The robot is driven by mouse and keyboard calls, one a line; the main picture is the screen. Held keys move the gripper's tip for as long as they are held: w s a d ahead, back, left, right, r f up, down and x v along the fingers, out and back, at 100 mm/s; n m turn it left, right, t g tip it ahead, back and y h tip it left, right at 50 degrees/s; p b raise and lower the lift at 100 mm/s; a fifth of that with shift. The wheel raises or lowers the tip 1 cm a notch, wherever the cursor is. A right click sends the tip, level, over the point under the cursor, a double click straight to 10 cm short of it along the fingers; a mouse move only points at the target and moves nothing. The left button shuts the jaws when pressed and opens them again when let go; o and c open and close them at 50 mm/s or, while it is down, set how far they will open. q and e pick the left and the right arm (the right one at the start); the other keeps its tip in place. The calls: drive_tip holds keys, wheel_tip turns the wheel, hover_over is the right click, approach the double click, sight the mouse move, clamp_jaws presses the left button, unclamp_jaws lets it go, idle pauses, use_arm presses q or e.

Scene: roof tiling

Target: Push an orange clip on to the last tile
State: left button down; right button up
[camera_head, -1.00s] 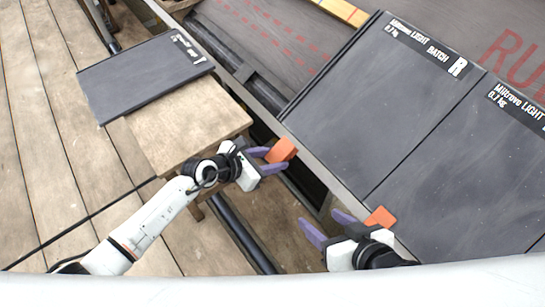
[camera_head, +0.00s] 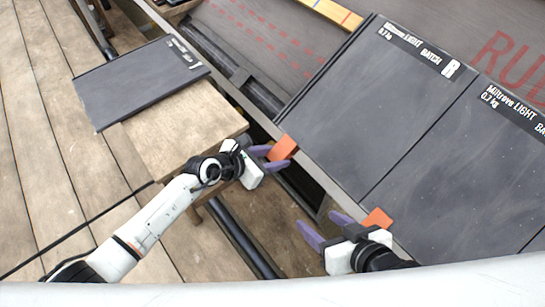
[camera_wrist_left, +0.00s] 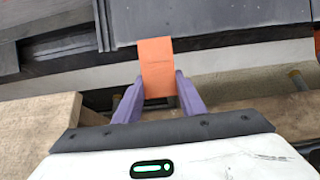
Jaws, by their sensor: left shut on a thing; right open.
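My left gripper (camera_head: 270,157) is shut on an orange clip (camera_head: 284,147), held at the lower left corner of a dark tile (camera_head: 345,100) marked R. In the left wrist view, the clip (camera_wrist_left: 156,62) stands between the purple fingers and overlaps the pale batten edge; whether it touches the tile is unclear. A second orange clip (camera_head: 377,218) is at the lower edge between the R tile and the tile to its right (camera_head: 470,170). My right gripper (camera_head: 322,228) is open, just left of that second clip, its fingers apart and empty.
A loose dark tile (camera_head: 140,82) lies on a wooden bench (camera_head: 185,130) at left. A gap with a dark pipe (camera_head: 240,232) runs between the bench and the roof edge. Wooden decking (camera_head: 45,150) covers the left. A yellow ruler (camera_head: 335,12) lies at the top.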

sight(282, 148)
use_arm(q)
drive_tip(key=shift+w+d+r+p, duration=0.4)
drive_tip(key=shift+w+d+r, duration=0.45)
drive_tip(key=shift+d, duration=0.2)
idle(1.9)
drive_tip(key=c, duration=1.1)
unclamp_jaws()
drive_tip(key=shift+s, duration=0.1)
drive_tip(key=shift+f, duration=0.1)
drive_tip(key=shift+a, duration=0.1)
